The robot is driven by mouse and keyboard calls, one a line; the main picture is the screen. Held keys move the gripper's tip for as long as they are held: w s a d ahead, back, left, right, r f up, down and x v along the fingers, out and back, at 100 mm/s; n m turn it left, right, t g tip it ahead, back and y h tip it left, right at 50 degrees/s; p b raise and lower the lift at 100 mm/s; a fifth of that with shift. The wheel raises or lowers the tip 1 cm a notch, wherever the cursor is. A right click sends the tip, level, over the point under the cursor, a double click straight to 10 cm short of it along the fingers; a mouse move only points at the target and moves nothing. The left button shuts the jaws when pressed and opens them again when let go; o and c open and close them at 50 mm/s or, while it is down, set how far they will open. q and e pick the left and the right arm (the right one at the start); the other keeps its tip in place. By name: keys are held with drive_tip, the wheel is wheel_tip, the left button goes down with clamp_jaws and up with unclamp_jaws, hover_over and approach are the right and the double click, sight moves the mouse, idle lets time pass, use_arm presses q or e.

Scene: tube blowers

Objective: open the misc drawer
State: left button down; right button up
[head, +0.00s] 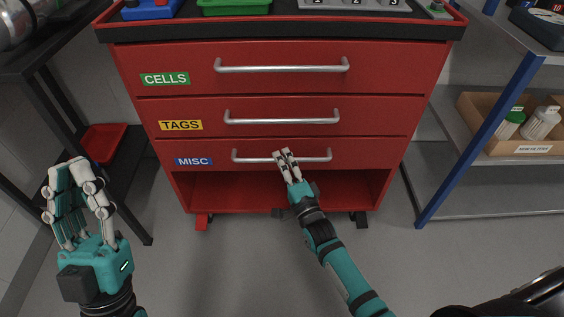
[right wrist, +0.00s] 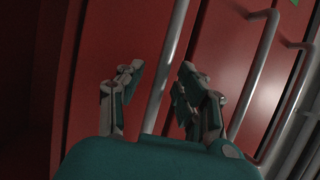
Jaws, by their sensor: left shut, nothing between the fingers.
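The misc drawer (head: 360,154) is the lowest of the red cabinet's drawers, and its front is flush with the others. It has a blue MISC label (head: 193,161) and a silver bar handle (head: 252,157). My right gripper (head: 286,153) is at the middle of this handle. In the right wrist view, the misc handle (right wrist: 167,70) runs between the two spread fingers of my right gripper (right wrist: 158,82), with a visible gap to each. Part of the handle is hidden behind the fingers in the head view. My left gripper (head: 72,163) is shut and empty, at the left, away from the cabinet.
The cells drawer (head: 370,67) and tags drawer (head: 375,116) above are closed. An open shelf space (head: 240,190) lies below the misc drawer. Racks stand on both sides, the right one with a blue post (head: 465,135). The floor in front is clear.

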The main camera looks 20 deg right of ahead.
drive_tip(key=shift+w, duration=0.5)
clamp_jaws()
